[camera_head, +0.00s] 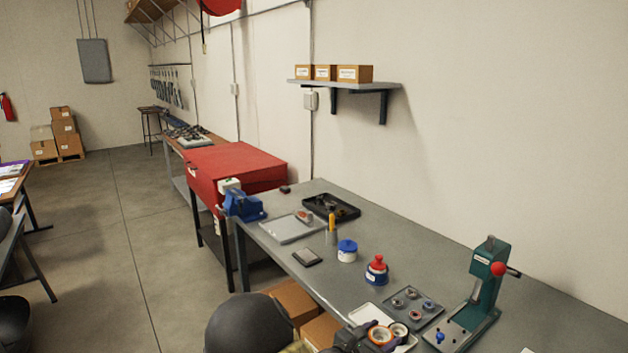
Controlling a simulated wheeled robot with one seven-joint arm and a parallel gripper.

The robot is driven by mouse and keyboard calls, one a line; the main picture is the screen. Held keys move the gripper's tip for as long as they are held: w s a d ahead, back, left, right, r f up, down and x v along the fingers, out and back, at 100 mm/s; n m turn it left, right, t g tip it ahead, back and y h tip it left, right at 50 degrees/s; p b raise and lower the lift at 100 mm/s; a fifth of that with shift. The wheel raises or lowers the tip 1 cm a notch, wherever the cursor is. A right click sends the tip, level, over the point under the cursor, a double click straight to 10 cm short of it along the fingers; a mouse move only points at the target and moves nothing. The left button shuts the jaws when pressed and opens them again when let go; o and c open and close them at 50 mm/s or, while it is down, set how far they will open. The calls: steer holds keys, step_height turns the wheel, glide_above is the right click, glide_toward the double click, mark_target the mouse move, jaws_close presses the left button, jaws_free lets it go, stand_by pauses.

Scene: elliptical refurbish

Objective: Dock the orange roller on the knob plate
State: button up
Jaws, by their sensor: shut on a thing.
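My gripper (378,336) is at the bottom edge of the picture, low over the near side of the bench. It is shut on the orange roller (380,335), a short orange ring with a pale centre; the fingers partly hide it. A tan ring (399,329) shows just right of it, over a pale tray (370,312). A dark grey plate with several small round knobs, which looks like the knob plate (420,317), lies behind and to the right of my gripper. The roller appears apart from this plate.
A green press (488,280) with a red ball handle stands at the right. A red-topped blue container (377,270), a blue-lidded jar (347,250), and a black tray (331,207) stand farther back. Bare bench (425,262) lies behind the plate.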

steer(key=shift+s+d+f+n+y, duration=0.1)
steer(key=shift+s+f+n+y, duration=0.25)
steer(key=shift+f, duration=0.25)
steer(key=s+f+n+t+y, duration=0.2)
steer(key=f+y, duration=0.4)
steer(key=f, duration=0.5)
steer(key=s+f+n+t+y, duration=0.3)
steer(key=f+n+y, duration=0.3)
steer(key=f, duration=0.5)
steer(key=shift+s+a+f+n+t, duration=0.2)
steer(key=shift+s+a+n+t, duration=0.1)
steer(key=shift+s+n, duration=0.35)
steer(key=shift+w+r, duration=0.1)
step_height(320, 180, up, 4)
steer(key=p, duration=0.4)
steer(key=shift+w+d+r, duration=0.1)
steer(key=shift+r, duration=0.05)
